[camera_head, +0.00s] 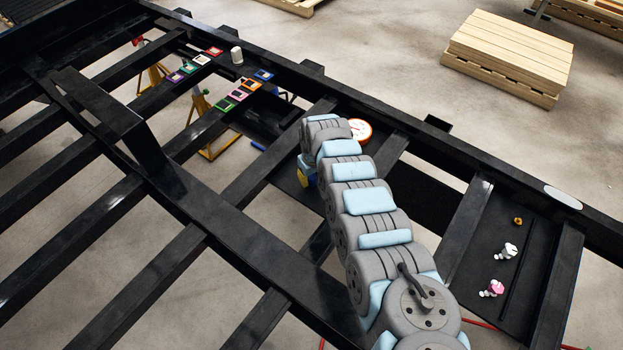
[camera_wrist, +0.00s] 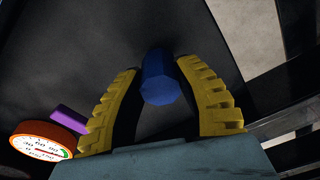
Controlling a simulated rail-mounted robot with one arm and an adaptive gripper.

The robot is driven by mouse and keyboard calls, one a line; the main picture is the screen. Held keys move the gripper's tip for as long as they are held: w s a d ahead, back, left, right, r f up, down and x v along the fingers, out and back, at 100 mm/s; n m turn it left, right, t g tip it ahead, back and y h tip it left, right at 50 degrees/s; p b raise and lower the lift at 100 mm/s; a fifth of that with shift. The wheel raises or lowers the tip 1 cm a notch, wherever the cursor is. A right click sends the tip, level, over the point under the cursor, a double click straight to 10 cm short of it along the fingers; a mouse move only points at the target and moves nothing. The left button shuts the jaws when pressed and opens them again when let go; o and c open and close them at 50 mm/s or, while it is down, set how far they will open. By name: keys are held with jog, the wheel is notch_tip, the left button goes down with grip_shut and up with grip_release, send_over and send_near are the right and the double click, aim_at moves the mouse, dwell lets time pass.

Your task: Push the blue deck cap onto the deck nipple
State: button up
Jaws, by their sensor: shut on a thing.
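The blue deck cap (camera_wrist: 160,82) is between the two yellow ribbed fingers of my gripper (camera_wrist: 158,70) in the wrist view. My gripper is shut on it, and its faceted side faces the camera. A dark panel lies beyond it. In the head view my arm covers most of my gripper, and only a bit of yellow and blue shows at the arm's far end. I cannot make out the deck nipple in either view; the cap or the arm may hide it.
An orange-rimmed gauge (camera_head: 360,130) stands close to my gripper; it also shows in the wrist view (camera_wrist: 46,141), beside a purple block (camera_wrist: 70,118). Small fittings (camera_head: 507,250) lie on the right panel.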

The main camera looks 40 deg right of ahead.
notch_tip(320, 180, up, 3)
jog(key=shift+s+d+f+p, duration=0.1)
jog(key=shift+f+p, duration=0.05)
jog(key=shift+p, duration=0.3)
jog(key=s+a+r+p, duration=0.2)
jog(key=s+r+p, duration=0.1)
jog(key=s+p, duration=0.1)
jog(key=s+a+r+p, duration=0.2)
jog(key=s+r+p, duration=0.1)
jog(key=s+p, duration=0.1)
jog(key=s+a+r+p, duration=0.2)
jog(key=s+r+p, duration=0.1)
jog(key=s+p, duration=0.1)
jog(key=shift+s+a+r+p, duration=0.1)
jog(key=shift+p, duration=0.4)
jog(key=shift+s, duration=0.1)
